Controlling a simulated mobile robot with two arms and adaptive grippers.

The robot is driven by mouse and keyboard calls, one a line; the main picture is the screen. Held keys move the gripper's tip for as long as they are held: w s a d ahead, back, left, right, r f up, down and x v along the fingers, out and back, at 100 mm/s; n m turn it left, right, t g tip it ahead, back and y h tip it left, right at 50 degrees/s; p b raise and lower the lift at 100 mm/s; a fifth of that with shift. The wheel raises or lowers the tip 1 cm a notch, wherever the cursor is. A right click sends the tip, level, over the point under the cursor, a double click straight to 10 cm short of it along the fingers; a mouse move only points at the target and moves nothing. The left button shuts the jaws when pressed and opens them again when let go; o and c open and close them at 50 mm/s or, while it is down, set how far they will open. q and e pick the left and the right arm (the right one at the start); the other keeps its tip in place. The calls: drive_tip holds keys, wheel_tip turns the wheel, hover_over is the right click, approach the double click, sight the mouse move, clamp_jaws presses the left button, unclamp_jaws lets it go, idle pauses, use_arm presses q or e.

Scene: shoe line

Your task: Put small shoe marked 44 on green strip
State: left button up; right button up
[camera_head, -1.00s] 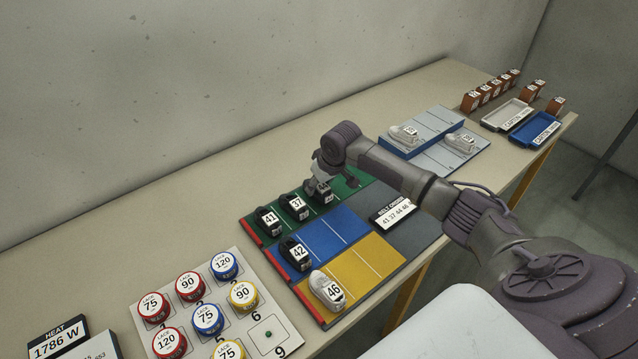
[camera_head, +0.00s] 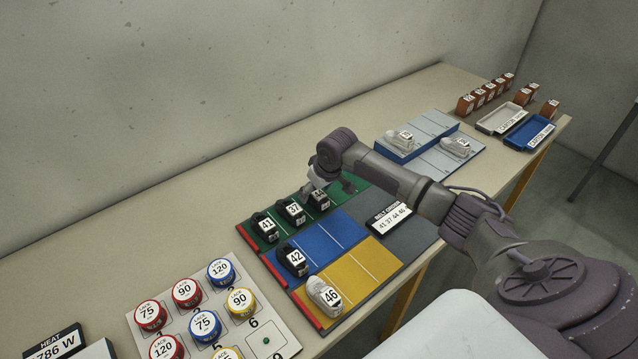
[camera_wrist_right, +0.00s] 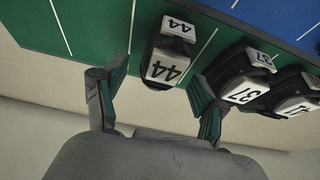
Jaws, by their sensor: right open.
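The small black shoe marked 44 (camera_head: 320,200) stands on the green strip (camera_head: 350,190), beside the shoe marked 37 (camera_head: 291,211). Its white labels face my right wrist camera (camera_wrist_right: 167,62). My right gripper (camera_head: 329,186) is just above shoe 44 and partly covers it in the head view. In the wrist view the right gripper's fingers (camera_wrist_right: 157,100) are spread and empty, with shoe 44 beyond the gap between them. The right finger is close to shoe 37 (camera_wrist_right: 240,82); contact cannot be told. My left gripper is not in view.
Shoe 41 (camera_head: 264,226) is at the green strip's left end. Shoe 42 (camera_head: 292,259) is on the blue strip (camera_head: 325,233), and white shoe 46 (camera_head: 323,295) on the yellow strip (camera_head: 368,266). The order sign (camera_head: 390,218) lies right. Lace pucks (camera_head: 206,325) stand front left.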

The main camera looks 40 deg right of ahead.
drive_tip(key=v, duration=1.2)
drive_tip(key=shift+b, duration=0.35)
drive_tip(key=shift+f, duration=0.1)
